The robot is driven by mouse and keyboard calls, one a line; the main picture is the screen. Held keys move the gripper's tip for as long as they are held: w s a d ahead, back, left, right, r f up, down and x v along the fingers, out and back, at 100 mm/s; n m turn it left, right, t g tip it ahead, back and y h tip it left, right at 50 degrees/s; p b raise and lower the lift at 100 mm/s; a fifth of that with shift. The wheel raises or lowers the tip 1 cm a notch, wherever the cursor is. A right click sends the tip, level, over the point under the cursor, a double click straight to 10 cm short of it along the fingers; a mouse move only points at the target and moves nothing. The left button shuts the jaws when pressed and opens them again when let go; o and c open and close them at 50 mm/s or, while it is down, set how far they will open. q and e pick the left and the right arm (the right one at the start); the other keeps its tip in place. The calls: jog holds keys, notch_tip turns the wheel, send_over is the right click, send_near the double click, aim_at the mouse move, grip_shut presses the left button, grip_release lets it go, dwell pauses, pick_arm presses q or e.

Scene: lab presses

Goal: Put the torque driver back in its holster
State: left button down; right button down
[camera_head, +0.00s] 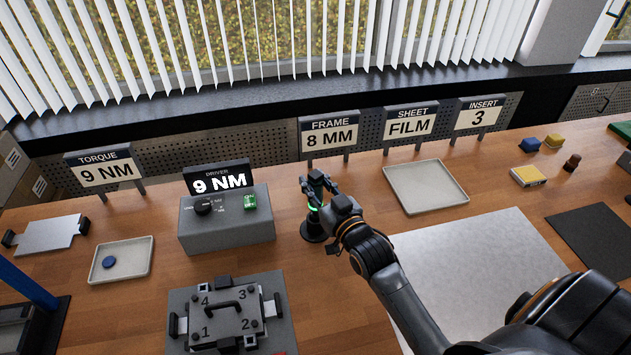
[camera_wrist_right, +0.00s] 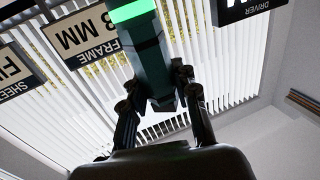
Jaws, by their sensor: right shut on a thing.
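The torque driver (camera_head: 316,178) is a dark, upright tool with a glowing green band. It also shows in the right wrist view (camera_wrist_right: 148,50), between the fingers. My right gripper (camera_head: 318,188) is shut on it, above the black round-based holster (camera_head: 313,236). The driver's lower end lines up with the holster in the head view. I cannot tell whether it is seated inside or just above, as the gripper covers part of it. My left gripper is not in view.
A grey driver controller (camera_head: 226,226) reading 9 NM stands left of the holster. An empty tray (camera_head: 427,186) is at the right, and a numbered fixture (camera_head: 277,292) is in front. Signs (camera_head: 328,135) stand along the back. A pale mat (camera_head: 475,262) lies under my right arm.

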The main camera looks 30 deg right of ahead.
aim_at(319, 197)
jog(key=shift+f+b, duration=0.8)
jog(key=shift+f, duration=0.6)
jog(key=c, duration=0.9)
grip_release()
jog(key=shift+c, duration=0.2)
jog(key=shift+f, duration=0.1)
jog(key=shift+s, duration=0.15)
jog(key=s, duration=1.2)
jog(key=shift+w, duration=0.1)
